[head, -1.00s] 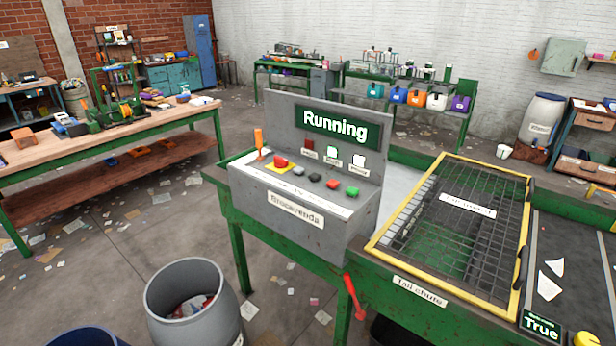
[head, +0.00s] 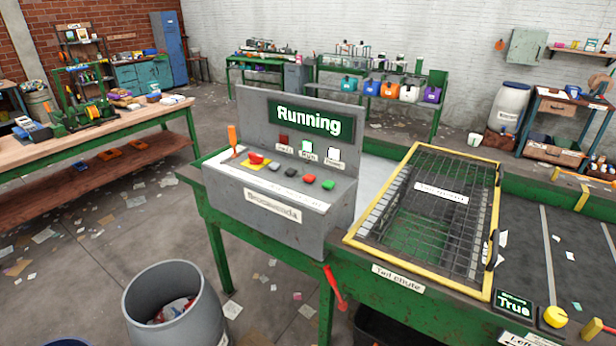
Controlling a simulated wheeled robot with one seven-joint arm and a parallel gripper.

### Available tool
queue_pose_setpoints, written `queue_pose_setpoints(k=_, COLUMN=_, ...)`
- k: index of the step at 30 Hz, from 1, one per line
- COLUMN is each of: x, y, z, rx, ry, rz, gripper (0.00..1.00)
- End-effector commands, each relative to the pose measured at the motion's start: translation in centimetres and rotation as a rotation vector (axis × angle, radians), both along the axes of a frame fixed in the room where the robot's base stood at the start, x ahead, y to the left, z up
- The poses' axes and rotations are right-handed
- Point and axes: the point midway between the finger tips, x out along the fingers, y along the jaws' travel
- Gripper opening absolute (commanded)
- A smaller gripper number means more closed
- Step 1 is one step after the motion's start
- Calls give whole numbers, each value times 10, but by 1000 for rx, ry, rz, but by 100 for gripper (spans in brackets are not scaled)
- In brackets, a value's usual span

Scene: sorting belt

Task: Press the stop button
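The grey control box (head: 225,202) stands on the green belt frame near the middle of the head view. Its lit sign (head: 308,121) reads "Running". Along its top sit a red mushroom button (head: 256,159) on a yellow plate, a grey button (head: 274,167), a black button (head: 291,171), a flat red button (head: 309,177) and a green button (head: 328,184). The small writing by the buttons is too small to read, so I cannot tell which is labelled stop. Nothing touches the buttons. My gripper is not in view.
An orange-handled lever (head: 233,140) rises at the box's left end. A yellow-framed grid (head: 430,210) lies right of the box, with the dark belt (head: 521,250) beyond. A red handle (head: 334,288) hangs below the frame. A grey barrel (head: 178,310) stands in front, on the floor.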

Motion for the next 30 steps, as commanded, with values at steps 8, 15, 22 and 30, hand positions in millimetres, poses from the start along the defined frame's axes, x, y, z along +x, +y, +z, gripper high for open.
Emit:
queue_pose_setpoints(k=8, x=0, y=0, z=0, rx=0, ry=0, rz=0, gripper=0)
queue_pose_setpoints(k=15, x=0, y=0, z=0, rx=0, ry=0, rz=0, gripper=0)
queue_pose_setpoints(k=22, x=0, y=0, z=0, rx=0, ry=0, rz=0, gripper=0)
queue_pose_setpoints(k=30, x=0, y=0, z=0, rx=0, ry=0, rz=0, gripper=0)
